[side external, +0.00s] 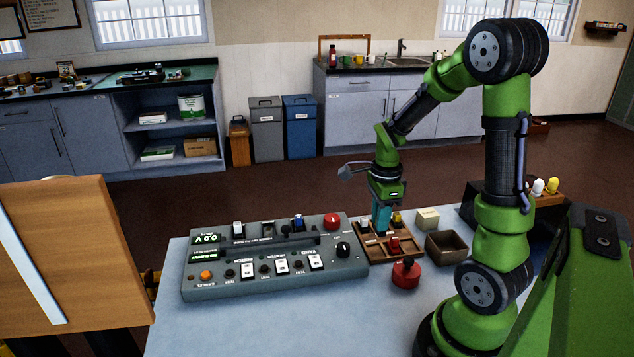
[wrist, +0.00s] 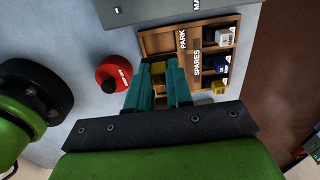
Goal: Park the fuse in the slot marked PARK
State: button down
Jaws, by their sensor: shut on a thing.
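In the side view, my gripper (side external: 381,230) points down over the wooden tray (side external: 375,256). The tray (wrist: 160,45) also shows in the wrist view, with the words PARK and SPARES on its dividers. The fingertips are over the tray's lower left part, to the left of and below the word PARK. I cannot tell whether the held piece touches the tray floor.
White (wrist: 224,37), dark blue (wrist: 222,64) and yellow (wrist: 219,88) pieces sit in the SPARES column. A red piece (side external: 394,243) shows in the tray.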

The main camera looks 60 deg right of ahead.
jog(key=shift+f, duration=2.55)
jog(key=shift+f, duration=0.7)
jog(key=c, duration=0.9)
grip_release()
jog(key=shift+c, duration=0.2)
jog(key=shift+o, duration=0.3)
jog(key=o, duration=0.4)
jog(key=shift+r, duration=3)
